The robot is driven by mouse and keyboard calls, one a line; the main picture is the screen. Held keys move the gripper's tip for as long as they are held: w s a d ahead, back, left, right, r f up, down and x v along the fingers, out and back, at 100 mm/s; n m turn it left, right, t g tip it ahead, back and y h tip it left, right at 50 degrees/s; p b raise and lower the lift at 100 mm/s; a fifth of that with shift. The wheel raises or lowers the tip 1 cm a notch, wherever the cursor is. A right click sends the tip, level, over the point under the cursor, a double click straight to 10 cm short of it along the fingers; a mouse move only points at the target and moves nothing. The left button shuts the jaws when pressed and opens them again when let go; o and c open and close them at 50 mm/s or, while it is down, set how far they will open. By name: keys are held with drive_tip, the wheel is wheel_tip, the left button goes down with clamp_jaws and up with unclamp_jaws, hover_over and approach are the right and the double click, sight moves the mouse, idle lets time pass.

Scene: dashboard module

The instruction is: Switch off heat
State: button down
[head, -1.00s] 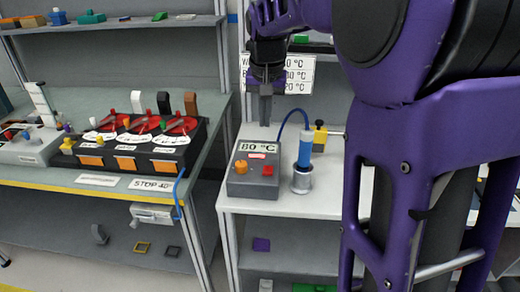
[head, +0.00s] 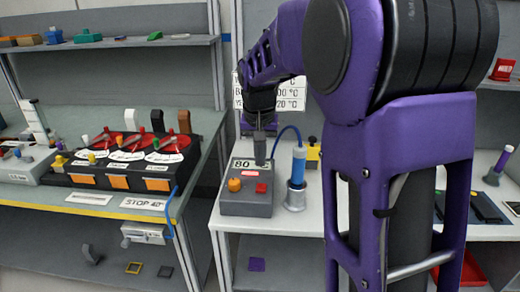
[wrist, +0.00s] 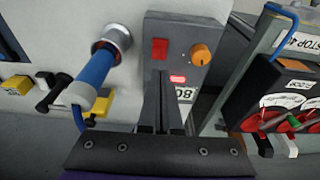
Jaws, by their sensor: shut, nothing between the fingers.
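A grey heating box (head: 246,208) stands on the white shelf. It has an orange knob (head: 234,185), a red switch (head: 261,188), a small glowing red light (head: 250,173) and a display (head: 242,163) reading 80. In the wrist view the red switch (wrist: 159,50) sits left of the orange knob (wrist: 201,55), with the red light (wrist: 178,79) lit below them. My gripper (head: 260,160) is shut and empty, pointing down over the box and covering part of the display. In the wrist view its fingertips (wrist: 160,76) appear just below the red switch. I cannot tell any contact.
A blue-handled tool (head: 298,165) stands in a metal holder (head: 295,197) right beside the box, its blue cable arching behind. A yellow and black block (head: 313,153) is behind. A black panel (head: 125,170) with red dials is on the left bench.

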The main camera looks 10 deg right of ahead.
sight(261, 189)
drive_tip(key=x, duration=0.4)
drive_tip(key=s+x, duration=0.1)
drive_tip(key=x, duration=0.1)
drive_tip(key=shift+w+a+f+b, duration=0.1)
drive_tip(key=shift+a+f+b, duration=0.1)
drive_tip(key=shift+b, duration=0.15)
drive_tip(key=shift+f, duration=0.7)
drive_tip(key=f+t+b, duration=0.1)
drive_tip(key=b, duration=0.2)
drive_tip(key=shift+s+f, duration=0.15)
drive_tip(key=shift+s, duration=0.2)
drive_tip(key=shift+r+p, duration=0.3)
drive_tip(key=shift+r, duration=0.05)
drive_tip(key=shift+w, duration=0.15)
drive_tip(key=shift+w+d+r+p, duration=0.1)
drive_tip(key=shift+w+p, duration=0.15)
drive_tip(key=shift+w, duration=0.05)
drive_tip(key=shift+w+d+r+p, duration=0.1)
drive_tip(key=shift+w+r+p, duration=0.05)
drive_tip(key=shift+w+p, duration=0.15)
